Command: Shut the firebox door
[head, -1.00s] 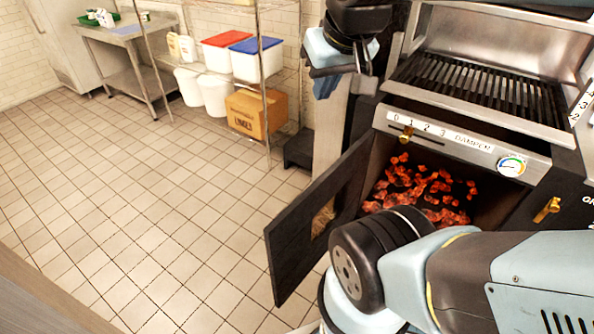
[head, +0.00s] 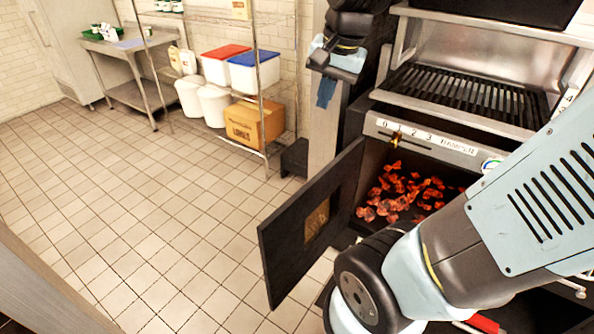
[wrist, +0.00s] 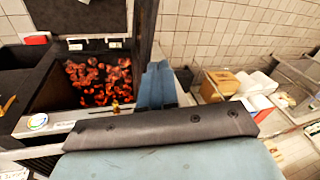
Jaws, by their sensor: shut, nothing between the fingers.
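The firebox door (head: 315,222) is a black panel with a small tan patch, standing wide open to the left of the firebox (head: 365,228) in the head view. Glowing coals (head: 405,190) show inside. In the wrist view the door (wrist: 146,25) is a narrow dark panel seen nearly edge-on beside the coals (wrist: 100,80). My gripper (head: 326,93) has blue fingers, pointing down above the door in the head view. In the wrist view its fingers (wrist: 157,80) lie together, empty, close to the door. I cannot tell whether they touch it.
The grill grate (head: 465,100) sits above the damper panel (head: 430,138). A wire shelf holds lidded bins (head: 255,72) and a cardboard box (head: 255,122) behind. A steel table (head: 130,50) stands at the back left. The tiled floor (head: 130,190) left of the door is clear.

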